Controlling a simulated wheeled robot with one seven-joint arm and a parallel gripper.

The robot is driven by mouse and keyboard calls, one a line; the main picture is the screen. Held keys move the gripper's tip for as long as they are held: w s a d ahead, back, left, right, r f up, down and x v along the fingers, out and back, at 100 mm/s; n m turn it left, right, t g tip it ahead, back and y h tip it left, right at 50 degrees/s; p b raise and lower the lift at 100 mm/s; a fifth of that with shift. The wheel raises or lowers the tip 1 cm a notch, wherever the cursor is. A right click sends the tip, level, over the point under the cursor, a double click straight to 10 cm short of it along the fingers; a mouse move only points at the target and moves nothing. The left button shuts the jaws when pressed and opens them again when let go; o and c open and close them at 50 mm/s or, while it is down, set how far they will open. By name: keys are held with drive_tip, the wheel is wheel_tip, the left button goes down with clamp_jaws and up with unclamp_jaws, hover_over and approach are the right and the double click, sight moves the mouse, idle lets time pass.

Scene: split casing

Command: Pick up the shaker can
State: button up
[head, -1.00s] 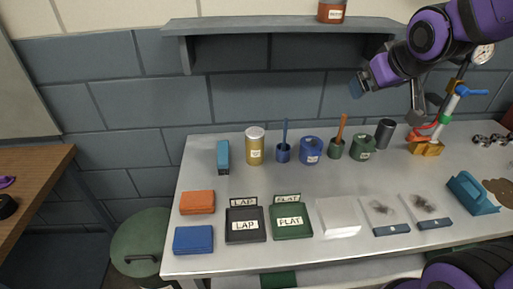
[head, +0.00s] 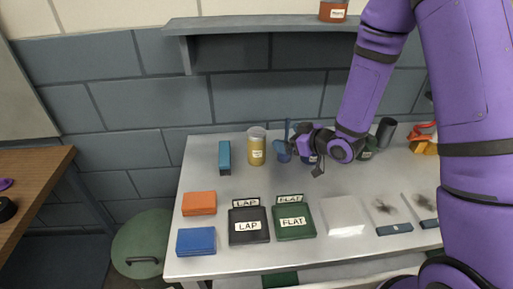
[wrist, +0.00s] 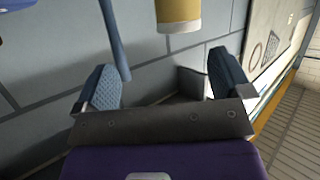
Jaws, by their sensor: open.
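The shaker can (head: 257,152), a gold cylinder with a pale top and a small white label, stands upright on the grey bench toward the back. In the wrist view part of a yellow can (wrist: 179,14) shows at the top edge, beyond and between the fingers and cut off by the frame. My gripper (head: 292,150) is to the right of the can, apart from it, pointing leftward. In the wrist view my gripper (wrist: 165,82) has its two blue-padded fingers spread, with nothing between them.
A blue pot with a blue stick (head: 287,130) stands close to my gripper, partly hidden. A blue block (head: 225,158) stands left of the can. Black LAP (head: 248,238) and green FLAT (head: 292,233) trays lie in front. The bench between can and trays is clear.

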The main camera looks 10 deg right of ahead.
sight(264, 140)
drive_tip(key=shift+y, duration=0.7)
drive_tip(key=x, duration=0.4)
drive_tip(key=s+f+x, duration=0.1)
drive_tip(key=x, duration=0.3)
drive_tip(key=f+x, duration=0.1)
drive_tip(key=x, duration=0.2)
drive_tip(key=shift+s+a+f, duration=0.1)
drive_tip(key=shift+a+f, duration=0.1)
drive_tip(key=shift+a, duration=0.45)
drive_tip(key=c, duration=1.2)
drive_tip(key=shift+r, duration=0.2)
